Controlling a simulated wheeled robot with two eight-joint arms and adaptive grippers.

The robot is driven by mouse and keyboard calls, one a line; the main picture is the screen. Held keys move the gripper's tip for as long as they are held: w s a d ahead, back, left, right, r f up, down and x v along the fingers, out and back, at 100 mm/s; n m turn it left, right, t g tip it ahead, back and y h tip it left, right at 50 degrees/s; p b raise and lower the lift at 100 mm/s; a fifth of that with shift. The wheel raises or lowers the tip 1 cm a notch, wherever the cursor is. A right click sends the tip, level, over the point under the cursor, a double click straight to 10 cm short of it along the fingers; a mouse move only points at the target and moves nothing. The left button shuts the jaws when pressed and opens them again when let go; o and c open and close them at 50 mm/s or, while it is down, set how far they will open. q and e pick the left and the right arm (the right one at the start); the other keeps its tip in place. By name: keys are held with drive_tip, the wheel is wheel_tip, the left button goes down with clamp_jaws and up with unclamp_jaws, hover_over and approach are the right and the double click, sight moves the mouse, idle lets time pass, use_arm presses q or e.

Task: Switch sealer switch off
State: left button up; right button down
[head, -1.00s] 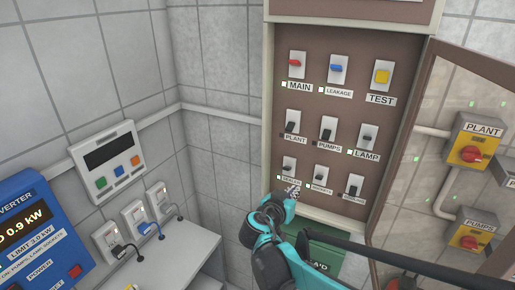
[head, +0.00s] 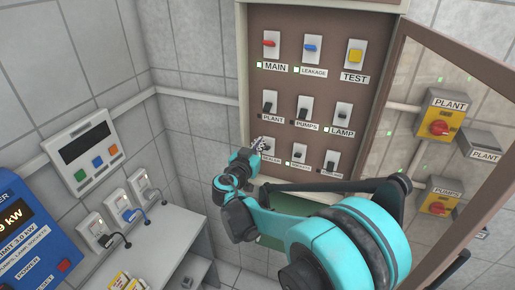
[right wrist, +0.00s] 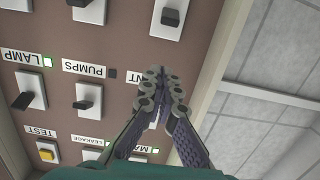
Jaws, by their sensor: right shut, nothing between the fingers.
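The sealer switch (head: 268,143) is a small dark lever on a white plate, at the left of the panel's bottom row in the head view. Its label, SEALER (head: 271,158), is just below it. In the right wrist view, which is upside down, the switch (right wrist: 169,17) shows at the top. My right gripper (head: 257,144) is shut and empty, with its fingertips close to the left side of the sealer switch. In the right wrist view the fingertips (right wrist: 153,76) overlap the PLANT label. I cannot tell whether they touch anything. My left gripper is not in view.
The brown panel (head: 323,80) carries several other switches, with PLANT (head: 270,103) just above the sealer. The open glass door (head: 400,100) stands at the right. A blue inverter (head: 30,235) and plugged sockets (head: 125,210) are at the lower left.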

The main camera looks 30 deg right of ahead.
sight(266, 148)
drive_tip(key=x, duration=0.6)
drive_tip(key=f, duration=0.2)
drive_tip(key=a+f, duration=0.1)
drive_tip(key=shift+s, duration=0.35)
drive_tip(key=shift+s+a+f, duration=0.15)
drive_tip(key=shift+f, duration=0.1)
